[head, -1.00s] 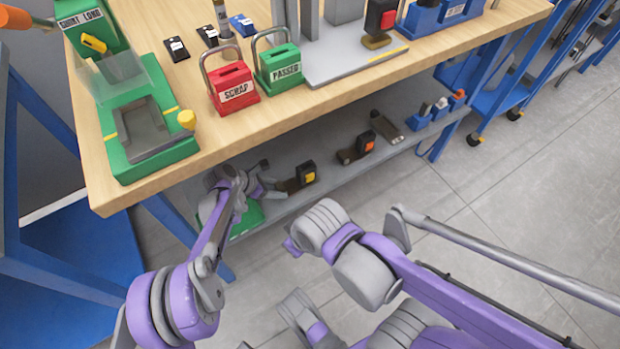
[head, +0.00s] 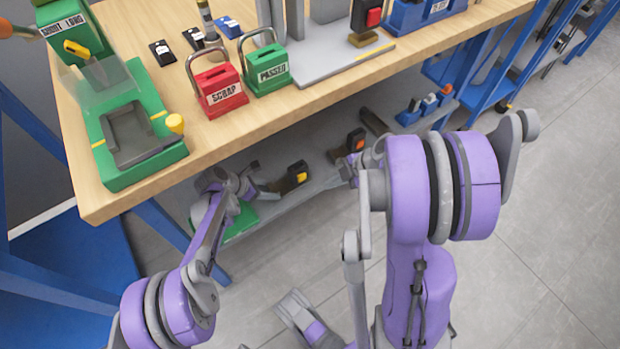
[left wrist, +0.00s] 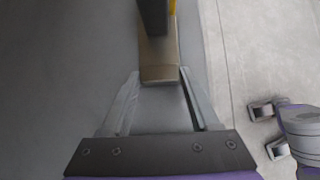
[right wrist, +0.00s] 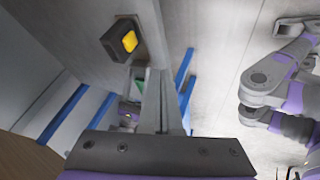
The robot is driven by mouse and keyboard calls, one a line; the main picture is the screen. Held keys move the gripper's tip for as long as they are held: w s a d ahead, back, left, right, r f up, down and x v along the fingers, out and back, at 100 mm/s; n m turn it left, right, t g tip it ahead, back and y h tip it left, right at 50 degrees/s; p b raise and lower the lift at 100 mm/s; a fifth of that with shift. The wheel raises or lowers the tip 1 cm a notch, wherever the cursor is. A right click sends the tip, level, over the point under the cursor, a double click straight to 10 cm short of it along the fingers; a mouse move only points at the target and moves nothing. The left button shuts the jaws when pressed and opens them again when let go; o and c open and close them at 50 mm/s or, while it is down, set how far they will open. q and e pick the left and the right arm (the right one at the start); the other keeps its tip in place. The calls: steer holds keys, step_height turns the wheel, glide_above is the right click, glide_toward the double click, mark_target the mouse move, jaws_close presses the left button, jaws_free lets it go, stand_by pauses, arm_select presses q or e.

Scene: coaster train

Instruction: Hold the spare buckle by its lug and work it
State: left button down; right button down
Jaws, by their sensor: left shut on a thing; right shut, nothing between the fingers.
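The spare buckle, a dark block with a yellow button (head: 298,174), is at the lower shelf under the bench. Its brown metal lug (left wrist: 159,62) runs between the fingertips of my left gripper (left wrist: 158,82), which is shut on it; the dark body is beyond, cut off by the picture's top. In the head view my left gripper (head: 258,188) reaches the buckle from the left. My right gripper (right wrist: 151,72) is shut and empty. In its wrist view the buckle (right wrist: 122,41) is just beyond and left of its fingertips, apparently apart.
An orange-button buckle (head: 355,140) and a blue holder (head: 425,106) are further right on the shelf (head: 290,206).

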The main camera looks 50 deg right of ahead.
mark_target(302, 177)
steer(key=shift+s+d+f+n+t, duration=0.1)
steer(key=shift+s+d+n+t, duration=0.15)
steer(key=shift+d, duration=0.3)
steer(key=shift+s+d+f+n+t, duration=0.1)
steer(key=shift+d+n+t, duration=0.05)
steer(key=shift+d+n, duration=0.3)
steer(key=x, duration=0.3)
steer(key=w+x, duration=0.1)
steer(key=x, duration=0.3)
steer(key=r+x, duration=0.1)
steer(key=x, duration=0.3)
steer(key=shift+w+d+f, duration=0.1)
steer(key=shift+w+d, duration=0.25)
steer(key=shift+w, duration=0.05)
steer(key=shift+w+d, duration=0.25)
steer(key=shift+w, duration=0.55)
